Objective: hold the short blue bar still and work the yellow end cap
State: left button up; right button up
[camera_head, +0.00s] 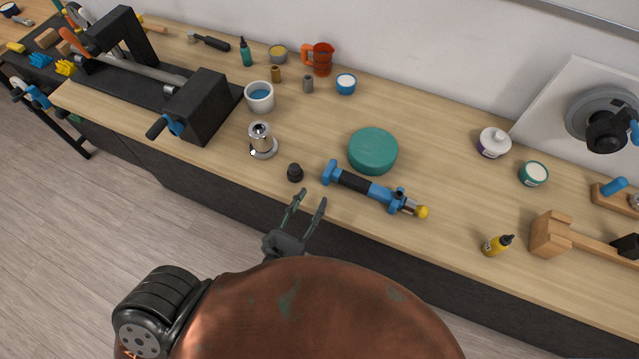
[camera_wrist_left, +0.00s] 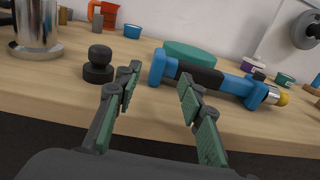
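The short blue bar (camera_head: 379,190) lies on the wooden bench near its front edge, with a black middle section. Its yellow end cap (camera_head: 422,212) is at its right end, past a metal collar. In the left wrist view the bar (camera_wrist_left: 225,83) lies beyond the fingertips, and the yellow cap (camera_wrist_left: 283,99) shows at the right. My left gripper (camera_head: 309,201) is open and empty, just off the bench's front edge, left of and nearer than the bar. It also shows in the left wrist view (camera_wrist_left: 160,82). My right gripper is not in view.
A small black knob-shaped piece (camera_head: 295,173) stands left of the bar. A green round tub (camera_head: 373,151) is close behind it. A metal cylinder (camera_head: 262,140) stands farther left.

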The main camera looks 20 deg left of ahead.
aim_at(324, 178)
pick_arm(q)
jog(key=shift+w+d, duration=0.2)
jog(key=shift+w, duration=3.3)
jog(key=shift+c, duration=0.4)
grip_shut()
jog(key=shift+c, duration=1.3)
grip_release()
jog(key=shift+c, duration=0.4)
grip_shut()
